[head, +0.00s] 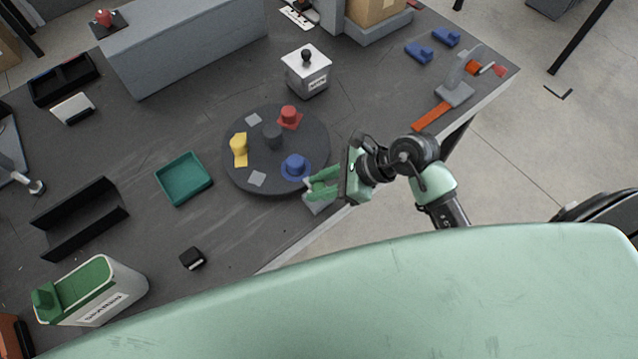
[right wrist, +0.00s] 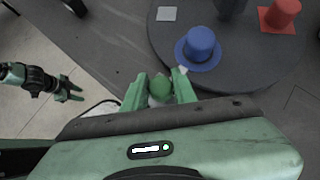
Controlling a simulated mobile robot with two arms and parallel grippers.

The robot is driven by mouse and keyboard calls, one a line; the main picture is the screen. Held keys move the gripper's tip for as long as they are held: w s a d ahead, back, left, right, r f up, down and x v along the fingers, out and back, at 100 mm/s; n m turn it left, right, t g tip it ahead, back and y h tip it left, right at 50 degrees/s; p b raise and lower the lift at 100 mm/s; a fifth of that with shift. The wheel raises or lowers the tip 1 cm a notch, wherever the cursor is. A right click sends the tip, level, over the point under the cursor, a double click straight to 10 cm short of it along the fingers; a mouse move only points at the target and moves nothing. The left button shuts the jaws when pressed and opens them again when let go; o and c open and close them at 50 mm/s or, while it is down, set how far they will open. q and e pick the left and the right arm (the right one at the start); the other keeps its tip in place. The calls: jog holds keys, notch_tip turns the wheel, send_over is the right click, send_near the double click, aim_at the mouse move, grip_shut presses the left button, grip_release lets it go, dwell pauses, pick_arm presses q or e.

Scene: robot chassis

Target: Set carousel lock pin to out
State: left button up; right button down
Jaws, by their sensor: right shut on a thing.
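The round dark carousel (head: 240,172) stands on the bench with a blue, a red and a yellow piece on it. It also shows in the right wrist view (right wrist: 185,85). My right gripper (head: 318,187) is at the carousel's near right edge, beside the blue piece (head: 295,167). A grey block (head: 318,206) sits under the fingers; the pin's shaft is hidden. My left gripper (right wrist: 70,90) shows at the left of the right wrist view, open and empty.
A teal tray (head: 184,180) lies left of the carousel. A white box with a black knob (head: 306,74) stands behind it. An orange-handled tool (head: 432,117) lies near the right bench edge. A small black block (head: 192,259) lies at the front.

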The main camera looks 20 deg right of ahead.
jog(key=s, duration=0.1)
jog(key=s+d, duration=0.1)
jog(key=shift+s+f, duration=0.15)
jog(key=shift+s, duration=0.15)
jog(key=shift+s+d, duration=0.1)
jog(key=shift+s, duration=0.2)
jog(key=shift+w, duration=0.1)
jog(key=c, duration=1.2)
grip_release()
jog(key=shift+o, duration=0.4)
jog(key=shift+s, duration=0.2)
